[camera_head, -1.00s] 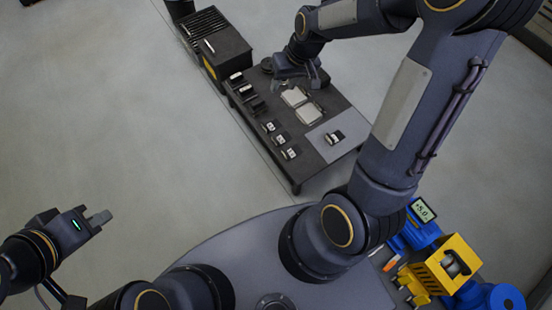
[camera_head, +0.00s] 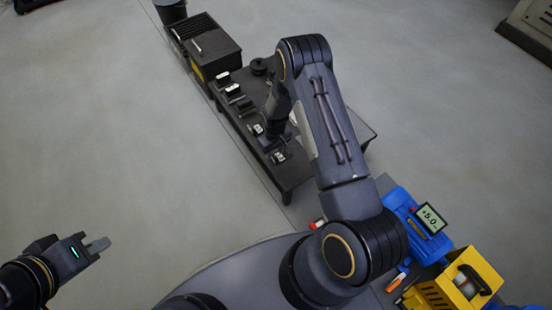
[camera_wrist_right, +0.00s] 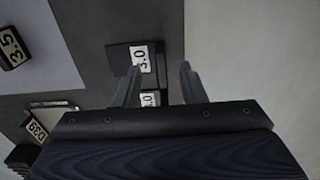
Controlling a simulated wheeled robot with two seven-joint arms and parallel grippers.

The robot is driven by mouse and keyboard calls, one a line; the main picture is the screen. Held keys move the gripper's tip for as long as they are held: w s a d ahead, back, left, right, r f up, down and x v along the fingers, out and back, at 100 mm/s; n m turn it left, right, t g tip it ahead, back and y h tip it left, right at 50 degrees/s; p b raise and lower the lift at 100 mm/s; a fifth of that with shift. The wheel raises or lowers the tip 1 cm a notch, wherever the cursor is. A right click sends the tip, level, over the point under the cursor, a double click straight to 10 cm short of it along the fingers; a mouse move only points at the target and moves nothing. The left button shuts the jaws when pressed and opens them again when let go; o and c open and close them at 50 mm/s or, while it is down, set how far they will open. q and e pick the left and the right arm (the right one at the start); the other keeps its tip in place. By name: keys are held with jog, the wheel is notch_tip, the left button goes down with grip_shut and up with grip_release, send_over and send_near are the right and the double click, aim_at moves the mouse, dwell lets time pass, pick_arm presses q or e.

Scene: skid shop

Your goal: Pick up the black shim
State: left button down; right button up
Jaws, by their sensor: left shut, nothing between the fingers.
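In the right wrist view one black piece labelled 3.0 (camera_wrist_right: 118,58) lies just beyond the fingertips, with a second white label (camera_wrist_right: 150,99) between the fingers. I cannot tell which dark part is the black shim itself. My right gripper (camera_wrist_right: 160,75) is open above these pieces with nothing visibly held. In the head view my right gripper (camera_head: 268,140) is over the table's near left part, partly hidden by its wrist. My left gripper (camera_head: 100,244) is shut and empty, far left, away from the table.
A black slotted box (camera_head: 212,50) stands at the table's far end. A piece labelled 3.5 (camera_wrist_right: 12,50) lies on a grey area in the wrist view. A blue device with a display (camera_head: 432,218) and a yellow machine (camera_head: 452,285) are at lower right. The left floor is clear.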

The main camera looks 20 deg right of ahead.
aim_at(274, 156)
notch_tip(274, 156, down, 4)
jog(key=shift+f+b, duration=0.1)
jog(key=shift+b, duration=0.65)
jog(key=shift+c, duration=0.3)
grip_shut()
jog(key=shift+r, duration=0.25)
